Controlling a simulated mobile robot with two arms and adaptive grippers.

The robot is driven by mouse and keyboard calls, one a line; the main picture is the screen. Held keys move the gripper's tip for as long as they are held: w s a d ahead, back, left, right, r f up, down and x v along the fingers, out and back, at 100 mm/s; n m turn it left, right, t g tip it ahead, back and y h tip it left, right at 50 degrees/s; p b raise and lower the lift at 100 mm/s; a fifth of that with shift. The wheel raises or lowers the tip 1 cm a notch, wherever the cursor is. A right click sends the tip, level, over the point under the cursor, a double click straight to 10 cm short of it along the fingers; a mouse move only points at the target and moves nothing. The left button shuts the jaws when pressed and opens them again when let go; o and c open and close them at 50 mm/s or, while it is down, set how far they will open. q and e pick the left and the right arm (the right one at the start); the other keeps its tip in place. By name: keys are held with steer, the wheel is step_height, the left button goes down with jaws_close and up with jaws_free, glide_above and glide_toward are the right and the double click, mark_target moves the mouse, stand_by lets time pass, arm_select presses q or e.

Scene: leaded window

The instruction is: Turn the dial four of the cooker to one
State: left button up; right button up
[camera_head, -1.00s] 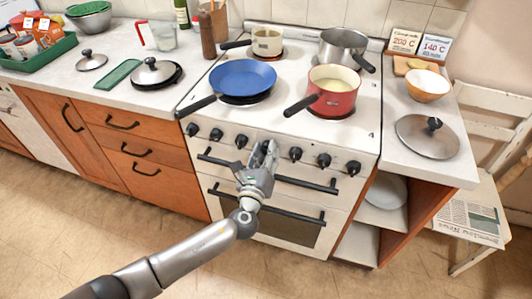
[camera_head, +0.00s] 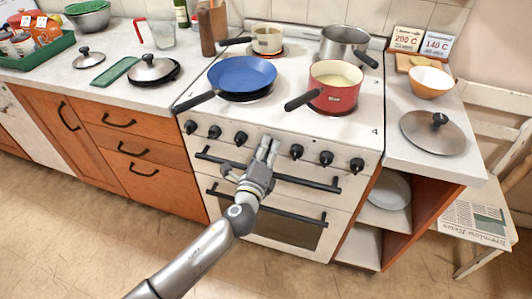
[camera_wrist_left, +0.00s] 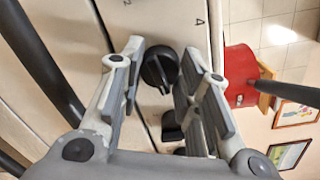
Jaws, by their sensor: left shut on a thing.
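The white cooker (camera_head: 225,155) has a row of black dials along its front panel. My left gripper (camera_head: 268,147) is at the middle of this row and hides the dial there, between the dial on its left (camera_head: 240,138) and the dial on its right (camera_head: 296,151). In the left wrist view, a black dial (camera_wrist_left: 158,68) with a raised grip bar sits between the two fingers of my left gripper (camera_wrist_left: 157,85). The gripper is shut on this dial. A printed 4 shows on the cooker beside it. My right gripper is not in view.
A blue pan (camera_head: 242,75) and a red pot (camera_head: 334,88) stand on the hob, their handles reaching towards the front. Two black oven handles (camera_head: 310,182) stick out below the dials. The floor in front is clear.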

arm_select(q)
steer(key=n, duration=0.4)
stand_by(0.6)
steer(key=o, duration=1)
steer(key=shift+o, duration=0.2)
